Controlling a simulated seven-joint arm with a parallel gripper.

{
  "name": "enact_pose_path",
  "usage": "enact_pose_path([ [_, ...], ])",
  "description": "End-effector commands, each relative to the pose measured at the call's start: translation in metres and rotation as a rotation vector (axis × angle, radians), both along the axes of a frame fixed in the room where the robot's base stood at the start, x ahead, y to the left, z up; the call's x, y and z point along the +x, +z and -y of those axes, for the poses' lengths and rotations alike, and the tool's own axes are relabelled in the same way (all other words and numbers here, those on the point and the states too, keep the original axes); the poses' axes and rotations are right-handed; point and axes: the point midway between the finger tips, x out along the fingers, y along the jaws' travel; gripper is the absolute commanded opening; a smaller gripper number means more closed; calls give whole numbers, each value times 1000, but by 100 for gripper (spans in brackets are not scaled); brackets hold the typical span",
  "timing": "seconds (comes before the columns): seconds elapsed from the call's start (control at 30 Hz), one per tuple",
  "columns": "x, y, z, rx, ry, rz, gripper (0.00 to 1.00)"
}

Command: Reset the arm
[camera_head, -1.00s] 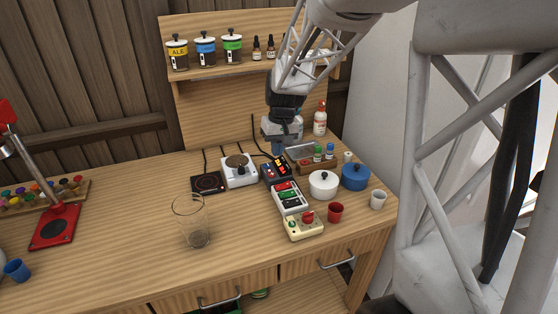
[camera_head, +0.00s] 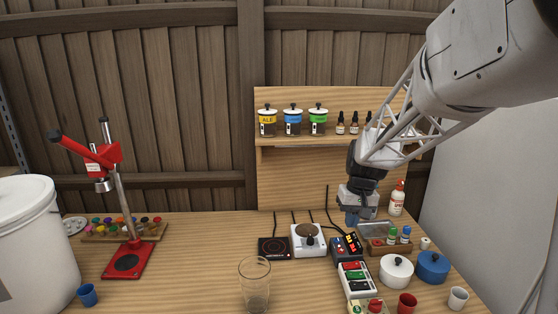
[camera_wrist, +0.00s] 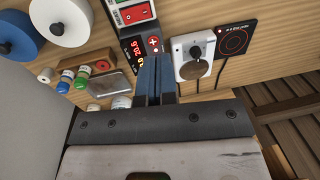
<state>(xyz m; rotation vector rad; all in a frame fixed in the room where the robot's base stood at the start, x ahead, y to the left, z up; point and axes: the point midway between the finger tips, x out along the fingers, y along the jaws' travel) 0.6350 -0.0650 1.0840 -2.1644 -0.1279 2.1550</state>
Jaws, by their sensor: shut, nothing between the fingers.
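My gripper (camera_head: 353,218) hangs over the back right of the wooden table, above the black temperature controller (camera_head: 347,246). Its blue fingers are together with nothing between them. In the wrist view the fingers (camera_wrist: 155,75) point toward the controller (camera_wrist: 142,48), whose red digits show beside them. I cannot tell the exact gap between the fingertips and the controller.
A white hot plate (camera_head: 308,239), black induction plate (camera_head: 274,248), switch box (camera_head: 356,279), white pot (camera_head: 396,271) and blue pot (camera_head: 432,267) crowd nearby. A tall glass (camera_head: 255,287) stands in front. A red capper (camera_head: 126,255) and white bucket (camera_head: 30,240) are left. The shelf (camera_head: 300,142) holds jars.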

Motion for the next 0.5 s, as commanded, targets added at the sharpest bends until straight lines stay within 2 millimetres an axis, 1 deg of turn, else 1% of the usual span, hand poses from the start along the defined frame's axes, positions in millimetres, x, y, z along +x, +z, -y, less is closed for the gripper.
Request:
enact_pose_path([
  [0.17,-21,12,-7,-10,-1,15,0],
  [0.27,-38,21,-12,-19,0,27,0],
  [0.5,-88,41,-25,-41,-4,59,0],
])
